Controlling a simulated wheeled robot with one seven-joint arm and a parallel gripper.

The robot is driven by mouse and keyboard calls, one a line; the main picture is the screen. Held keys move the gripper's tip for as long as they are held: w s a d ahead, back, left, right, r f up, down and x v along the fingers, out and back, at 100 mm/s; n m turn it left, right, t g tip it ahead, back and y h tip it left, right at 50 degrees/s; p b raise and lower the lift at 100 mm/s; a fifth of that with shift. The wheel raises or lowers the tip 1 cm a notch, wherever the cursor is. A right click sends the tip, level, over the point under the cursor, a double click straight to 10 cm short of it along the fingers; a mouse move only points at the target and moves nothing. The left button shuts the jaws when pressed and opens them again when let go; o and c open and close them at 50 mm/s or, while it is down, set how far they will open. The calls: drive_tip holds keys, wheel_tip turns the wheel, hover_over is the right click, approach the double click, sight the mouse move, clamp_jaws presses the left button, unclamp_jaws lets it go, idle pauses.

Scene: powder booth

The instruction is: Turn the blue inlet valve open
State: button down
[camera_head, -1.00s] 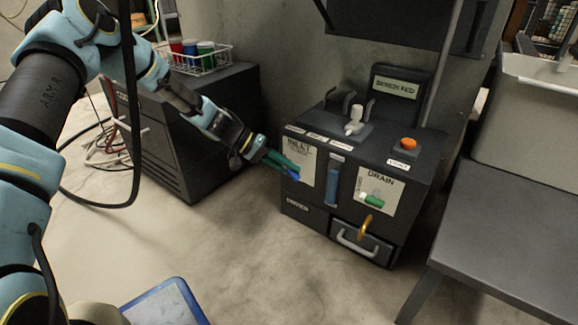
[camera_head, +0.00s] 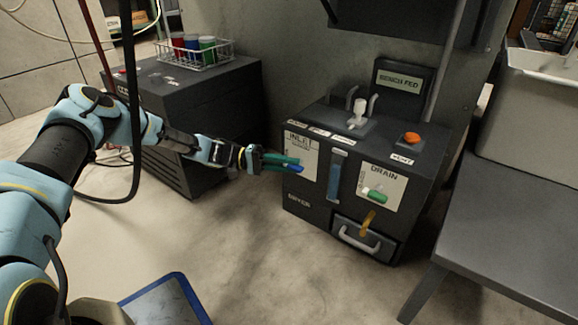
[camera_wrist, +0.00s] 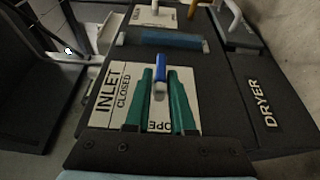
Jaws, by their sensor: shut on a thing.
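The blue inlet valve handle (camera_head: 293,168) is on the front of the dark dryer box (camera_head: 318,213), beside the white INLET label (camera_head: 301,148). In the wrist view the blue handle (camera_wrist: 160,70) stands between my green fingertips, with a pale hub at its lower end. My gripper (camera_head: 284,162) reaches in from the left, nearly level, and is shut on the handle. In the wrist view my gripper (camera_wrist: 161,82) covers part of the INLET label (camera_wrist: 125,88). "CLOSED" reads left of the fingers and part of "OPEN" shows between them.
A blue sight tube (camera_head: 335,177) is right of the inlet. Beyond it are the DRAIN label (camera_head: 386,178) and green drain handle (camera_head: 377,196). A yellow handle (camera_head: 367,222) hangs above a drawer (camera_head: 361,240). A grey bench (camera_head: 515,215) stands at the right.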

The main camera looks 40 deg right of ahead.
idle(0.4)
drive_tip(key=c, duration=0.9)
unclamp_jaws()
